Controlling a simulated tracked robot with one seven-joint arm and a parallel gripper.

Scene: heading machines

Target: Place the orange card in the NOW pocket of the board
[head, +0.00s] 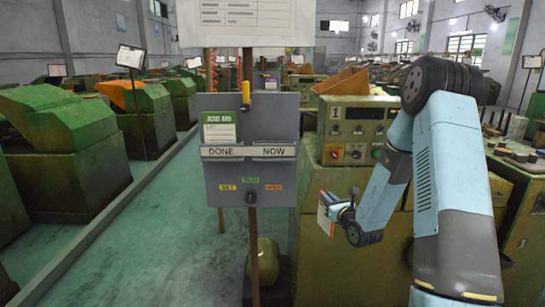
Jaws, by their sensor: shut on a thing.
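The grey board (286,120) stands upright on a post in the middle of the head view. Its pockets sit side by side behind a white strip, with DONE on the left and NOW (273,151) on the right. A green-and-white card (219,130) stands in the DONE pocket; no card shows in the NOW pocket. My gripper (333,208) is to the right of the board and below the pockets. It is shut on the orange card (325,217), seen nearly edge-on with orange and white showing. The fingertips are small and partly hidden by the card.
A yellow-handled tool (246,92) sits at the board's top edge. Yellow, green and orange labels and a dark knob (250,198) are below the pockets. A white sheet (248,22) hangs above. A green machine (352,128) stands behind my arm. Open floor (180,240) lies to the left.

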